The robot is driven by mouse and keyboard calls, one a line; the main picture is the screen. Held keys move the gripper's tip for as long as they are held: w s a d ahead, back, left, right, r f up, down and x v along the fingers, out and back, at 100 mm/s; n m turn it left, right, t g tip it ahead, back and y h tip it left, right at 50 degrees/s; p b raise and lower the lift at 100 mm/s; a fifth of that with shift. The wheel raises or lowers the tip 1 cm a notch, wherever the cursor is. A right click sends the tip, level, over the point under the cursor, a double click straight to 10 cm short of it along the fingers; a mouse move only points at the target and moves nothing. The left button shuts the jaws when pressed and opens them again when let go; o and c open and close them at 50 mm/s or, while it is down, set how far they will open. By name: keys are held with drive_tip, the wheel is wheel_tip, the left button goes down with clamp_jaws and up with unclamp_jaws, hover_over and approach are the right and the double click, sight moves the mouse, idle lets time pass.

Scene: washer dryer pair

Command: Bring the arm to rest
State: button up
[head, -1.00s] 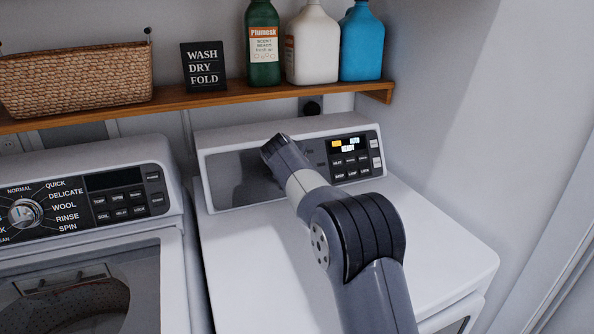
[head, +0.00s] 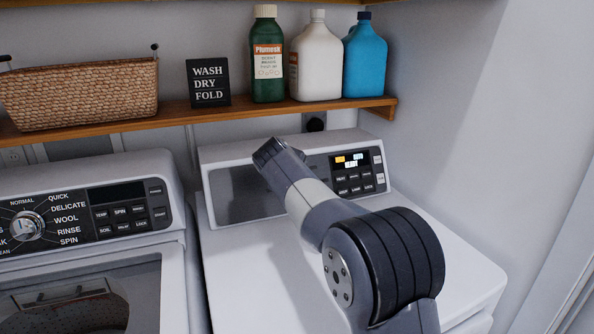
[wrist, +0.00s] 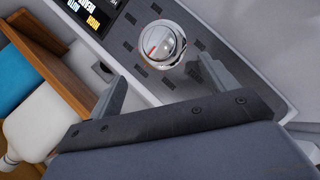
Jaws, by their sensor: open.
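My gripper (wrist: 157,82) shows in the wrist view with its two fingers spread apart and nothing between them. A round silver knob (wrist: 161,44) with a red mark is on the dryer's control panel just beyond the fingers, apart from them. In the head view my arm (head: 310,205) reaches up over the dryer (head: 455,250) toward its panel. The gripper itself does not show there, and the arm covers part of the panel.
A washer (head: 130,170) stands at left. A wooden shelf (head: 200,113) above holds a wicker basket (head: 80,95), a sign (head: 208,83), a green bottle (head: 267,60), a white bottle (head: 317,60) and a blue bottle (head: 366,60). A wall (head: 470,100) is close at right.

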drive_tip(key=p+x, duration=0.1)
drive_tip(key=x, duration=0.9)
drive_tip(key=shift+w, duration=0.15)
drive_tip(key=shift+w+f, duration=0.2)
drive_tip(key=shift+f, duration=0.1)
drive_tip(key=shift+s+r, duration=0.1)
drive_tip(key=shift+r, duration=0.05)
